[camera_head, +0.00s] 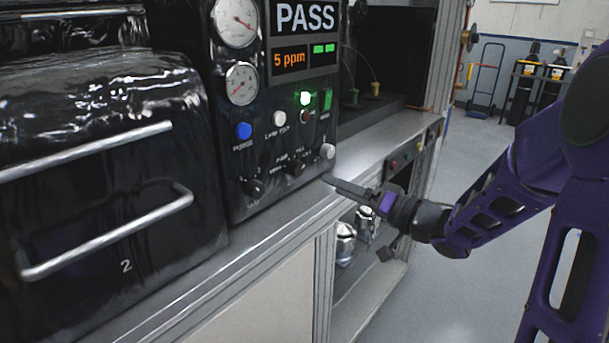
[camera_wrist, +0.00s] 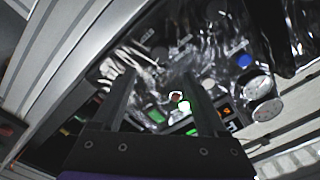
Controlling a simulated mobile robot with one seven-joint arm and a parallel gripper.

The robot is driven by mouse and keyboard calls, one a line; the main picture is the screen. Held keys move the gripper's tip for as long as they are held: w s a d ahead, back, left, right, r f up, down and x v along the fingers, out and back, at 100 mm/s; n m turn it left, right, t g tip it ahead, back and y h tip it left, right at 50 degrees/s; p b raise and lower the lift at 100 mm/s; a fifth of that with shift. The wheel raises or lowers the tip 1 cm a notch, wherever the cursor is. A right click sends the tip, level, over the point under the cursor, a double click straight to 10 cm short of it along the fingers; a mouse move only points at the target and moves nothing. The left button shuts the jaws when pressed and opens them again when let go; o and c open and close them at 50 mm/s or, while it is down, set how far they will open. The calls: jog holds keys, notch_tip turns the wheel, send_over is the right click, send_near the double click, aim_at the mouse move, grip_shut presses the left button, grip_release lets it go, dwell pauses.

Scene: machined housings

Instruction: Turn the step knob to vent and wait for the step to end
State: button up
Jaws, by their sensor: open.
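The black control panel (camera_head: 262,110) holds two dark knobs low on its face. The middle knob (camera_head: 295,168), with small labels around it, looks like the step knob, but the labels are too blurred to read surely. Another dark knob (camera_head: 255,187) sits to its left and a pale round knob or button (camera_head: 327,151) to its right. My gripper (camera_head: 332,182) is open and empty, in front of the panel's lower right and apart from the knobs. In the wrist view the fingers (camera_wrist: 158,78) point at the panel, which appears upside down; the knobs are hard to make out there.
The display (camera_head: 305,17) reads PASS and 5 ppm, with green bars. A lamp (camera_head: 305,98) glows; a blue button (camera_head: 243,131) and gauges (camera_head: 242,84) are nearby. A drawer handle (camera_head: 110,235) juts out left. The bench ledge (camera_head: 370,140) and shelved metal housings (camera_head: 346,240) are close to my arm.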

aim_at(300, 170)
jog(key=b+x, duration=0.1)
jog(key=x, duration=0.9)
jog(key=shift+d, duration=0.1)
grip_shut()
